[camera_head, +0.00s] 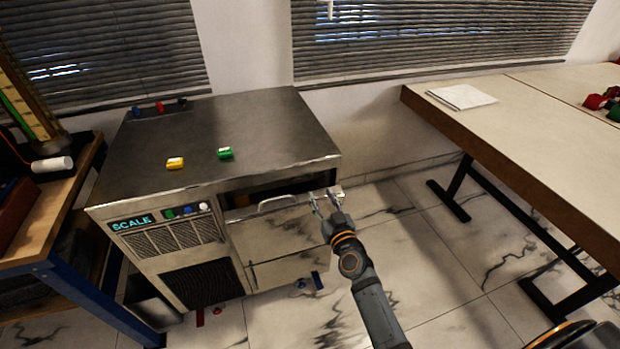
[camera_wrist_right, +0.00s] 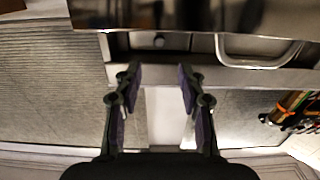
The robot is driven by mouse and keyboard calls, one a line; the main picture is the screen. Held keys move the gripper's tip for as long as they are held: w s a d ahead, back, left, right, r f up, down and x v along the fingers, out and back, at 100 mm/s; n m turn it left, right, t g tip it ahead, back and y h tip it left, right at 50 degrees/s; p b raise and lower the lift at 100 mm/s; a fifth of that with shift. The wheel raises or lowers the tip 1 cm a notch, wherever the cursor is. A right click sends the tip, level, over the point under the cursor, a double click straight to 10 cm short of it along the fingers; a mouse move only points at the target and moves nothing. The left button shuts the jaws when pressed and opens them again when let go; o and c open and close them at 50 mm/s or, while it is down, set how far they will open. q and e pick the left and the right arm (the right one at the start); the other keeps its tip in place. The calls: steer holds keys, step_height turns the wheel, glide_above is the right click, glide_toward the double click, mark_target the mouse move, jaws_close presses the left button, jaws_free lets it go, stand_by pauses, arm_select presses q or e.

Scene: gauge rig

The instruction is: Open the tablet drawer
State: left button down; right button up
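The steel cabinet marked SCALE (camera_head: 160,222) has an upper right drawer (camera_head: 285,228) with a bar handle (camera_head: 277,203). The drawer is partly out, with a dark gap behind its front. My right gripper (camera_head: 323,201) is at the drawer's right end, apart from the handle. In the wrist view its fingers (camera_wrist_right: 157,76) are spread, with nothing clasped between them. My left gripper is not in view.
A yellow block (camera_head: 175,163) and a green block (camera_head: 225,153) lie on the cabinet top. A white-topped table (camera_head: 540,120) stands to the right and a blue-framed bench (camera_head: 55,225) to the left. Small red and blue pieces lie on the floor by the cabinet.

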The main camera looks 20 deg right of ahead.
mark_target(311, 175)
steer(key=w, duration=0.8)
steer(key=shift+w+a+f, duration=0.1)
steer(key=shift+w, duration=0.3)
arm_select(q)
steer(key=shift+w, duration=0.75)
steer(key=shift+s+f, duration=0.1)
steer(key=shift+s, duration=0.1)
arm_select(e)
jaws_close()
